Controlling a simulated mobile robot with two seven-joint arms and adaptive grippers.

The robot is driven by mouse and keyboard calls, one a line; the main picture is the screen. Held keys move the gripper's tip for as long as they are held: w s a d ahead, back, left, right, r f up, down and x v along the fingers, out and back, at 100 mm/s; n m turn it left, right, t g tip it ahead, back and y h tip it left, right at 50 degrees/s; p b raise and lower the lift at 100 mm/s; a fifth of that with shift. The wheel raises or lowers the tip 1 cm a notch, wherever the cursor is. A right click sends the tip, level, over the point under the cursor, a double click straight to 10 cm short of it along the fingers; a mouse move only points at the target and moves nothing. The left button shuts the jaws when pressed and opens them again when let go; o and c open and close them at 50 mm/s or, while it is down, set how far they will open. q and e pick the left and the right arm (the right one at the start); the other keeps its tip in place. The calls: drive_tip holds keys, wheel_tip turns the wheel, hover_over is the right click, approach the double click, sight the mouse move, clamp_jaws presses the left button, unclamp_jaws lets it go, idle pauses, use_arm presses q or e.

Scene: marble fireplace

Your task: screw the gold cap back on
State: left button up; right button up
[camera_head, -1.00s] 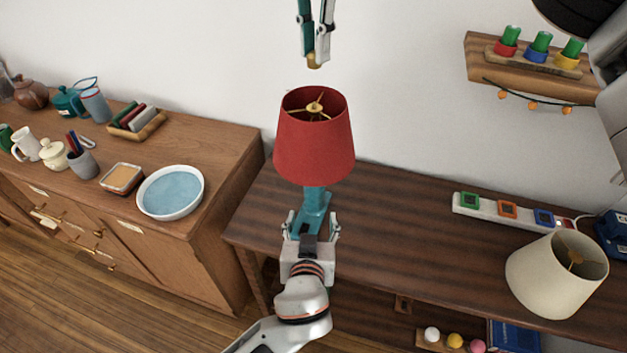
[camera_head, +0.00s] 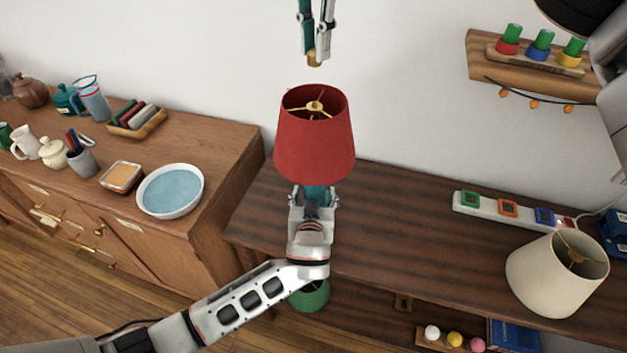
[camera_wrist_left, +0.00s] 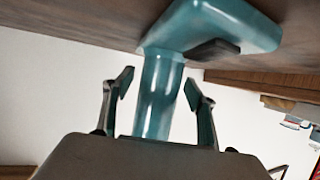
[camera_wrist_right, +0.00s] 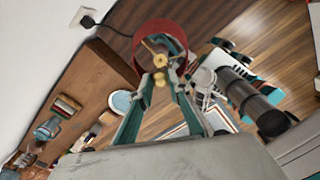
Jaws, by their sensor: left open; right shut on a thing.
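A table lamp with a red shade (camera_head: 314,140) stands upright on the dark table; gold spokes meet at a hub (camera_head: 314,106) in its open top. The gold cap (camera_head: 312,57) is between the fingertips of my right gripper (camera_head: 312,50), shut on it above the shade and apart from the hub. The right wrist view shows the cap (camera_wrist_right: 160,79) in front of the shade (camera_wrist_right: 161,32). My left gripper (camera_head: 316,196) is open below the shade. In the left wrist view, the teal stem (camera_wrist_left: 158,95) stands between its spread fingers, with a visible gap.
A cream lampshade (camera_head: 545,280) and a power strip (camera_head: 515,210) are on the table at right. A wall shelf (camera_head: 500,65) is at upper right. A sideboard (camera_head: 225,165) with a blue bowl (camera_head: 170,191) and several pots is at left. A green object (camera_head: 311,297) sits below the table.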

use_arm(q)
clamp_jaws()
use_arm(e)
drive_tip(key=shift+f, duration=2.5)
drive_tip(key=shift+f, duration=0.9)
drive_tip(key=shift+f, duration=0.55)
